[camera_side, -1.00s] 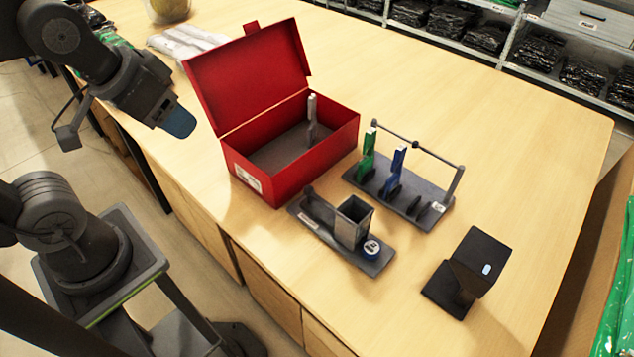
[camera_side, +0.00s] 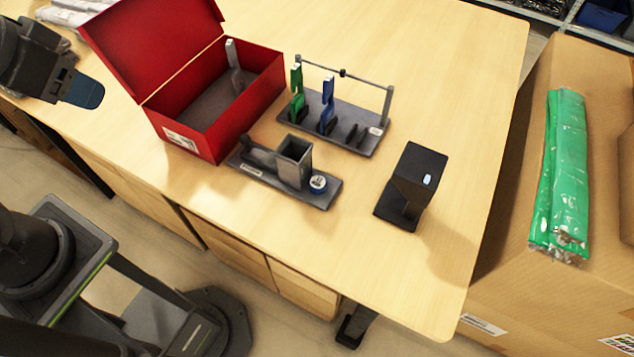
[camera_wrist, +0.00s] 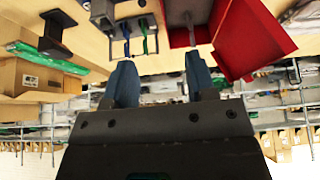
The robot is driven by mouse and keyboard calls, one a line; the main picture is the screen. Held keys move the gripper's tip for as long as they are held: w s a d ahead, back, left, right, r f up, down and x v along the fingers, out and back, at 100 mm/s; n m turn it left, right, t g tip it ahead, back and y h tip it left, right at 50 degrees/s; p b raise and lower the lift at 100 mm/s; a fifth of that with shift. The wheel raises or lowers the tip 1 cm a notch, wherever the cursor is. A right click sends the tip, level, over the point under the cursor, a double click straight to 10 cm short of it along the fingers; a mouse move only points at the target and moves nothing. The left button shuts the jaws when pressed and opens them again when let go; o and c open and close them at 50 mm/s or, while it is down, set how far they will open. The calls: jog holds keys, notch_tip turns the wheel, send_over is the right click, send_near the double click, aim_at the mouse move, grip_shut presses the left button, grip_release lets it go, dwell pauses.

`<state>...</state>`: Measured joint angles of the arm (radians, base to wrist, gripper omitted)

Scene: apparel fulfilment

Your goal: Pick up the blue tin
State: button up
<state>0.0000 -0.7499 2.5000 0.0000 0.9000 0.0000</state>
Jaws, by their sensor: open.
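The blue tin (camera_side: 318,183) is small and round with a white label on top. It sits at the right end of a dark grey tray (camera_side: 262,178), beside an open square grey cup (camera_side: 294,161). My gripper (camera_side: 85,93) has blue fingers and is at the far left in the side view, beside the red box and well away from the tin. In the wrist view my gripper (camera_wrist: 160,75) has its two fingers apart with nothing between them. I cannot clearly make out the tin in the wrist view.
The open red box (camera_side: 235,115) with a raised lid stands between my gripper and the tray. Behind the tray, a rack (camera_side: 350,132) holds a green tool (camera_side: 297,90) and a blue tool (camera_side: 327,105). A black stand (camera_side: 412,185) is to the right. The table's right side is clear.

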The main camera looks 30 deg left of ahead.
dwell(0.4)
jog(key=o, duration=0.4)
